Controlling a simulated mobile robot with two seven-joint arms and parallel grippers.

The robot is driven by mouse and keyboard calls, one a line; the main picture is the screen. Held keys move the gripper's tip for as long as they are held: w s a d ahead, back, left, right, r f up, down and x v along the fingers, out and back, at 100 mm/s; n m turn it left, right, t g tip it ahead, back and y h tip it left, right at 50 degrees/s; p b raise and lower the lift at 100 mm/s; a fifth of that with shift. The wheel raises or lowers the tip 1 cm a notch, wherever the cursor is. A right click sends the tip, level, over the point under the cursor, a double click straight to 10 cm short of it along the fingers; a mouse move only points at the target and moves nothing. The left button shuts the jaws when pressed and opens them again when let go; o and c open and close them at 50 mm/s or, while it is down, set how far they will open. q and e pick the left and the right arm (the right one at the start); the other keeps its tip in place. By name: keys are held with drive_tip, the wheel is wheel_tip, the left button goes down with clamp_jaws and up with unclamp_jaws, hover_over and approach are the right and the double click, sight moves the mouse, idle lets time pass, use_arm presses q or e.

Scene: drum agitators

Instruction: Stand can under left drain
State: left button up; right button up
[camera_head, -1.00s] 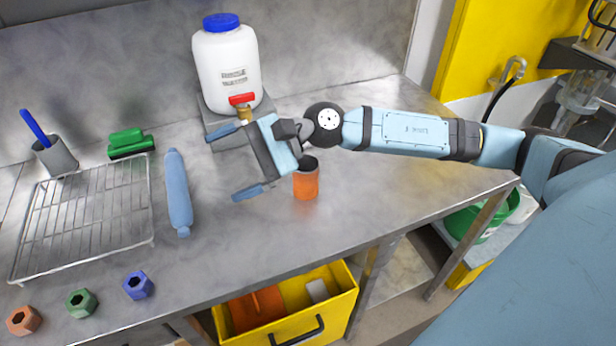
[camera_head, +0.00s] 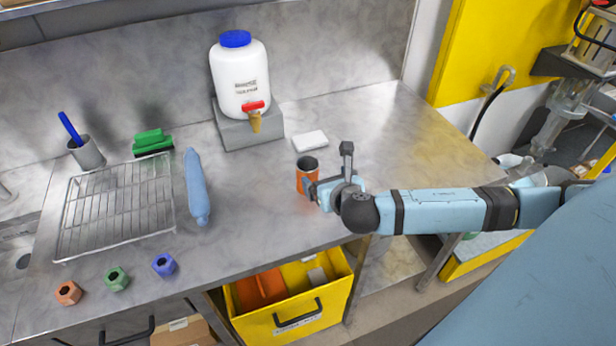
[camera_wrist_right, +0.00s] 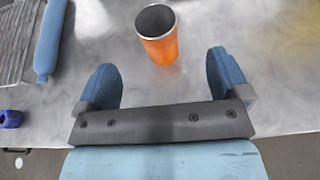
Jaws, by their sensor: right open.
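The can, an orange cup with a dark open top (camera_head: 304,178), stands upright on the steel bench. My right gripper (camera_head: 327,168) is open and low over the bench, just right of the can. In the right wrist view the can (camera_wrist_right: 160,42) stands ahead of the open fingers (camera_wrist_right: 162,64), roughly centred between them, with nothing gripped. A white drum with a blue lid (camera_head: 239,80) stands on a grey block, with a red-handled tap (camera_head: 254,115) at its front. I cannot tell which drain is the left one. My left gripper is not in view.
A white block (camera_head: 310,140) lies behind the can. Glassware (camera_head: 562,115) hangs at far right.

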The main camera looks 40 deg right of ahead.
sight(316, 170)
drive_tip(key=x, duration=0.6)
drive_tip(key=shift+w, duration=0.35)
drive_tip(key=x, duration=0.3)
drive_tip(key=f+p+x, duration=0.1)
drive_tip(key=x, duration=0.1)
drive_tip(key=shift+s+a, duration=0.1)
drive_tip(key=shift+a, duration=0.25)
drive_tip(key=shift+d, duration=0.1)
drive_tip(key=c, duration=1.1)
drive_tip(key=shift+o, duration=0.2)
